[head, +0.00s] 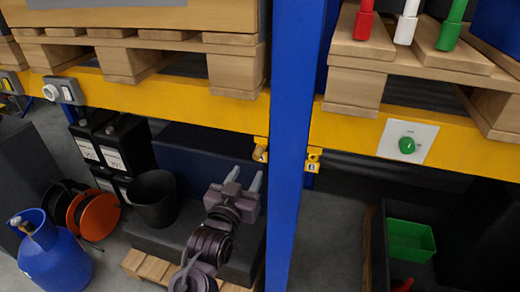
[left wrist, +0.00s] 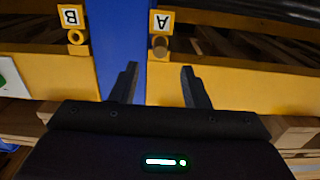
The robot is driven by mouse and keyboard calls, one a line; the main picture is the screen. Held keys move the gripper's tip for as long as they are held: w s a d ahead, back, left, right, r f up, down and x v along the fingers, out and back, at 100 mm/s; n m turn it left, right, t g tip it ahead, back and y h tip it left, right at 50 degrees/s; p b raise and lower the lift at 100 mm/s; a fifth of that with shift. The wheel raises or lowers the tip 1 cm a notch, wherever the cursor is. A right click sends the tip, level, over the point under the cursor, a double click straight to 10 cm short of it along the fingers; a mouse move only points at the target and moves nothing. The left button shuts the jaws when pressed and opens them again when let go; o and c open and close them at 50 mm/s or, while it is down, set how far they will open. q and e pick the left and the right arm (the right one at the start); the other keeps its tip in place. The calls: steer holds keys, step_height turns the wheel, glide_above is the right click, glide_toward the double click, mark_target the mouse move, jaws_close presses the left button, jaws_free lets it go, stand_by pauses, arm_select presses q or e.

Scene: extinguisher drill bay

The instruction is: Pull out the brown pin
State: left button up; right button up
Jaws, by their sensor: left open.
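The brown pin (head: 260,153) sits in a yellow bracket on the left side of the blue upright (head: 286,120). In the left wrist view the brown pin (left wrist: 160,47) shows end-on beside the plate marked A (left wrist: 161,21). My left gripper (head: 246,178) is open and empty, just below the pin in the head view. In the left wrist view its fingertips (left wrist: 159,68) are spread to either side of the pin's line, apart from it. My right gripper is not in view.
A second yellow bracket (head: 313,160) sits right of the upright, with the plate marked B (left wrist: 71,16) and a yellow ring (left wrist: 77,37). Yellow beams (head: 180,106) run across. Below stand a black bucket (head: 154,198) and a blue gas bottle (head: 53,250).

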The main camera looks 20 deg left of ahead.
mark_target(255, 158)
arm_select(q)
steer(key=shift+w+d+b, duration=0.1)
steer(key=shift+w+b, duration=0.3)
steer(key=shift+w, duration=4)
steer(key=shift+p, duration=0.45)
jaws_close()
steer(key=shift+s+f, duration=0.1)
steer(key=shift+s, duration=0.15)
steer(key=shift+s, duration=0.65)
steer(key=shift+s+p, duration=0.9)
steer(key=shift+s, duration=1.25)
